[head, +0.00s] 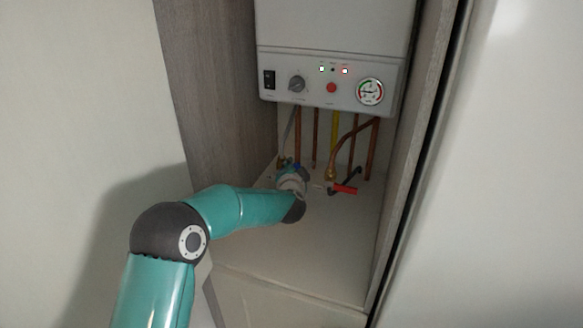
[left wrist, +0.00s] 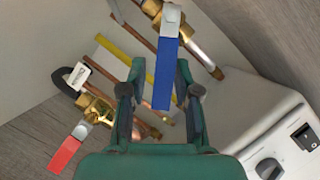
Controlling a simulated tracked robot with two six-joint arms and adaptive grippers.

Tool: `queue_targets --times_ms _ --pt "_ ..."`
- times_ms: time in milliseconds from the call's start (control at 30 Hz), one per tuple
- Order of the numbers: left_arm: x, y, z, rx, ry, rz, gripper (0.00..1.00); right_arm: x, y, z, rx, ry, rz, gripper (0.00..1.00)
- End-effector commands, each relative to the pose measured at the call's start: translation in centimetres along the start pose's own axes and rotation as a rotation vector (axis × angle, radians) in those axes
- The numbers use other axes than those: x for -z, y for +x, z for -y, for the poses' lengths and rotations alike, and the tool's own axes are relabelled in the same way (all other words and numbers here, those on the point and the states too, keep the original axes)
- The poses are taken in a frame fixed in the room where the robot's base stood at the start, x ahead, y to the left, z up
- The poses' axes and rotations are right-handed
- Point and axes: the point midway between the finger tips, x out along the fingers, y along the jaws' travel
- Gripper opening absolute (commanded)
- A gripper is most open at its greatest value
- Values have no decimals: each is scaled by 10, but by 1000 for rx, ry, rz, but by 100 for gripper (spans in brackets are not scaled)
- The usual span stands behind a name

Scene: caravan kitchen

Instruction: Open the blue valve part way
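The blue valve has a flat blue lever (left wrist: 166,72) on a brass body (left wrist: 152,8) at the top of the left wrist view. In the head view only a small bit of blue (head: 296,168) shows beyond my wrist. My left gripper (left wrist: 159,68) is open, with one finger on each side of the blue lever. The lever lies close to the right finger in that view, with a wider gap to the left one; I cannot tell whether they touch. In the head view my left arm reaches into the cupboard and its wrist hides the fingers. My right gripper is not in view.
A red-handled valve (head: 345,189) stands to the right, also in the left wrist view (left wrist: 68,152). Copper pipes and a yellow pipe (head: 334,130) run up to the white boiler (head: 335,30). Cupboard walls close in on both sides; the floor (head: 320,255) in front is clear.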

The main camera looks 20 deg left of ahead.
Motion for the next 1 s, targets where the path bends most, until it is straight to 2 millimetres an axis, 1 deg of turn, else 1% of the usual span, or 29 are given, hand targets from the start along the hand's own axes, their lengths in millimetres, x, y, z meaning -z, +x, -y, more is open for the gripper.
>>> queue_targets --times_ms 367,533,667,1000 --pt "3 -1 5 9 1 -4 44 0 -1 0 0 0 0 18" --pt "3 -11 5 10 0 -5 44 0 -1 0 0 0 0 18" --pt "3 -28 5 8 2 -4 44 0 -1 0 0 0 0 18" --pt "2 -92 3 7 1 -4 44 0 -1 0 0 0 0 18"
